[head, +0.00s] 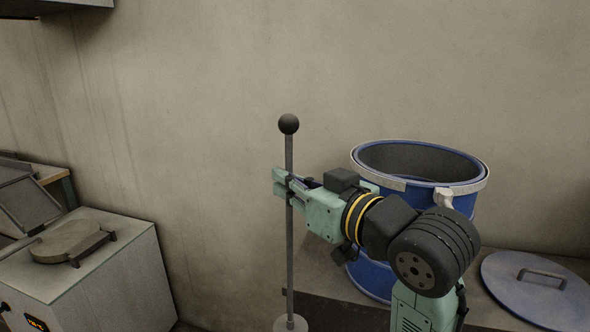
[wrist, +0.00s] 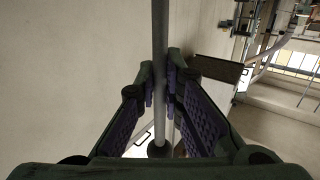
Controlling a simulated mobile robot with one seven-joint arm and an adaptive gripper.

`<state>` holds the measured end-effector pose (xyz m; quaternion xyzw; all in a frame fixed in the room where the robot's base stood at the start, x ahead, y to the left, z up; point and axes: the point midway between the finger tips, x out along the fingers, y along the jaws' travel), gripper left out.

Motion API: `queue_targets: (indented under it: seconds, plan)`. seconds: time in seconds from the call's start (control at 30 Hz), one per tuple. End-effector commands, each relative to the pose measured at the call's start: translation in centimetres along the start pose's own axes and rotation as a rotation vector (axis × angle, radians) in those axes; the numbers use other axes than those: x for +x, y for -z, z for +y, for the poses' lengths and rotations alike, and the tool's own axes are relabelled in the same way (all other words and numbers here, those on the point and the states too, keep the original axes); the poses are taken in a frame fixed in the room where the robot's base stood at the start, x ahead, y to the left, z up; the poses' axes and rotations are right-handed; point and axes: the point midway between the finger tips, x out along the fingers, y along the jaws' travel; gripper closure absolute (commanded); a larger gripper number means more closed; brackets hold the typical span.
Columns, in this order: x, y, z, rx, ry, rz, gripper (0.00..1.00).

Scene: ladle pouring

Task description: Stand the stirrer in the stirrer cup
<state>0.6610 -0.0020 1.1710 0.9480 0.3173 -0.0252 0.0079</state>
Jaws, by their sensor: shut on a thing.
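The stirrer (head: 289,232) is a thin grey rod with a black ball at its top and a pale disc at its lower end, cut by the picture's bottom edge. It stands about upright. My gripper (head: 284,184) is shut on the rod, a little below the ball. In the wrist view, the rod (wrist: 160,45) runs between the fingertips of my gripper (wrist: 166,80), and the dark ball shows lower down. I cannot make out the stirrer cup in either view. Whether the disc touches anything cannot be told.
A blue drum (head: 369,278), open at the top, stands on a dark bench behind my arm. A blue lid (head: 510,300) with a handle lies to its right. A pale cabinet (head: 110,285) with a round plate (head: 72,238) stands at the left. The wall (head: 220,100) is close behind.

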Motion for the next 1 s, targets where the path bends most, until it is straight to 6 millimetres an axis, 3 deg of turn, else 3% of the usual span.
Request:
queue_targets:
  seconds: [1.0]
  plan:
    - [0.5,-8.4,0.0,-0.001,0.001,0.002,1.0]
